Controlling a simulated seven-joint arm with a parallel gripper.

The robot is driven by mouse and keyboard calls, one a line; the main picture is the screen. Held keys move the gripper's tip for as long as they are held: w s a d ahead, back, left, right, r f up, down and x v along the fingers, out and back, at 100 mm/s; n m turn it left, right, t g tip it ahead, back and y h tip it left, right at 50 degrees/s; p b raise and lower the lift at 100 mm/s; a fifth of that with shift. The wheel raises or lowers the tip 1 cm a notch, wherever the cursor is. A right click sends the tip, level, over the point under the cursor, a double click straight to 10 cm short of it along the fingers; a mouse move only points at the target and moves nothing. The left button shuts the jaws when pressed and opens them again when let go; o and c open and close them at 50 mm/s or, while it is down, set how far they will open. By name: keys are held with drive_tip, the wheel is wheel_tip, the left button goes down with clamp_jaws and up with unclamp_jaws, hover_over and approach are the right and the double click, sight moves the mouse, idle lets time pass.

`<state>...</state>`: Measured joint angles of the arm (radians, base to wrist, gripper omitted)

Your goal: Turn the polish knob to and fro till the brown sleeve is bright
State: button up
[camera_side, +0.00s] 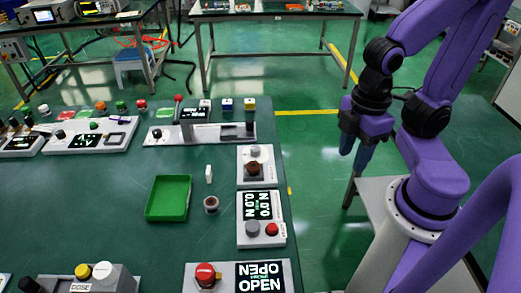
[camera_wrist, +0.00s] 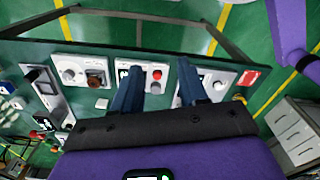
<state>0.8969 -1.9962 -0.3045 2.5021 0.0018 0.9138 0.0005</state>
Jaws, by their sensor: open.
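A small brown piece (camera_side: 254,167), likely the brown sleeve, sits on a light grey panel (camera_side: 242,181) near the table's right edge. A grey knob (camera_side: 255,151) stands on the same panel, just behind it; no readable label confirms it as the polish knob. In the wrist view the brown piece (camera_wrist: 95,79) and the grey knob (camera_wrist: 68,75) show at the left. My gripper (camera_side: 354,150) is open and empty, fingers pointing down, well right of the table and apart from the panel. Its two blue fingers (camera_wrist: 159,70) show apart in the wrist view.
A display panel (camera_side: 251,204) with grey and red buttons stands in front of the brown piece's panel. A green tray (camera_side: 168,177), a white block (camera_side: 209,173) and a small cup (camera_side: 211,211) with brown contents lie to the left. An OPEN display panel (camera_side: 224,283) is at the front.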

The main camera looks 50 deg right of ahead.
drive_tip(key=o, duration=0.3)
drive_tip(key=shift+o, duration=0.2)
drive_tip(key=m, duration=1.9)
hover_over(255, 148)
wheel_tip(255, 148, down, 5)
wheel_tip(255, 148, down, 16)
drive_tip(key=shift+f, duration=0.1)
drive_tip(key=c, duration=1)
